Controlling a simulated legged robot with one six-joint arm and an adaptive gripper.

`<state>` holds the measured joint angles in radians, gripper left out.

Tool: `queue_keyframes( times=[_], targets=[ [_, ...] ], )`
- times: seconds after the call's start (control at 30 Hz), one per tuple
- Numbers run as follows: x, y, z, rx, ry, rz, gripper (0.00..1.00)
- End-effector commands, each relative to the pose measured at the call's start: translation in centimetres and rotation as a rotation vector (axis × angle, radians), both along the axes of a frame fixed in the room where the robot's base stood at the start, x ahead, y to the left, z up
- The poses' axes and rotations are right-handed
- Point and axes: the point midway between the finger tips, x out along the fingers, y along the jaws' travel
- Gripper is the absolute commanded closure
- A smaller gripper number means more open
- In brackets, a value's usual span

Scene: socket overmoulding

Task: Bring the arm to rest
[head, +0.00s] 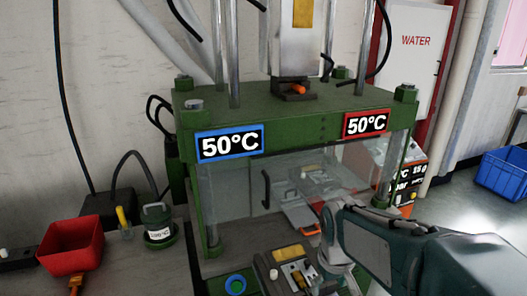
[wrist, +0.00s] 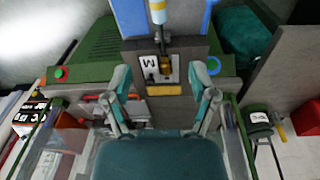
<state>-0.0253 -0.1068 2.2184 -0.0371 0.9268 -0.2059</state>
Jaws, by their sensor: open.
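My arm reaches in from the lower right of the head view. My gripper (head: 332,238) is in front of the green press, near its lower right part, partly hidden by its own wrist. In the wrist view my gripper (wrist: 160,88) has its two fingers spread wide apart. Nothing is held between them. Beyond the fingertips is a small panel (wrist: 152,72) with a black-and-white mark and a yellow strip. I cannot tell the gap between the fingers and the panel.
The green press (head: 285,128) shows two 50°C signs and a clear front with a dark handle (head: 266,188). A red bin (head: 70,243) and a green-lidded container (head: 158,225) stand at left. A blue crate (head: 502,172) is on the floor at far right, where floor is open.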

Motion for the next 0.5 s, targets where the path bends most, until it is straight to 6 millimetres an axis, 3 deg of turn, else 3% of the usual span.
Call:
queue_keyframes(
  times=[0.03, 0.2, 0.5],
  targets=[
    [-1.1, -0.1, 1.3, 0.006, -0.042, -0.019, 0.26],
    [-4.3, -0.2, 4.1, 0.028, -0.153, -0.088, 0.26],
    [-9.8, -0.3, 7.0, 0.08, -0.335, -0.2, 0.26]
  ],
)
